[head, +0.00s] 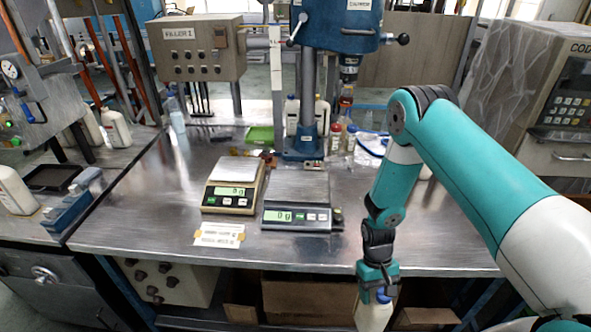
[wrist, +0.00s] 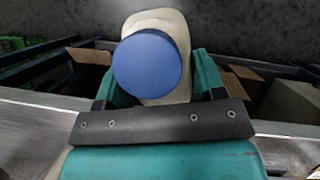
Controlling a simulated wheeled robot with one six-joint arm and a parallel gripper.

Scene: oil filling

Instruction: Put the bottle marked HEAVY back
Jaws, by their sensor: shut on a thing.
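My gripper (head: 377,286) is shut on a cream-white bottle (head: 373,314) with a blue cap. It holds the bottle by its upper part, in front of the table's front edge and below the tabletop level. In the wrist view the blue cap (wrist: 147,66) faces the camera, with the cream bottle body (wrist: 165,22) behind it and the teal fingers on both sides. The lower end of the bottle is cut off in the head view. No HEAVY marking is readable on it from here.
Two scales (head: 229,199) (head: 297,217) and a paper label (head: 219,235) are on the metal table (head: 150,215). Cardboard boxes (head: 310,292) sit under it. White bottles (head: 116,128) stand at the left, others (head: 322,113) behind the drill-like column (head: 307,105). The tabletop's left front is clear.

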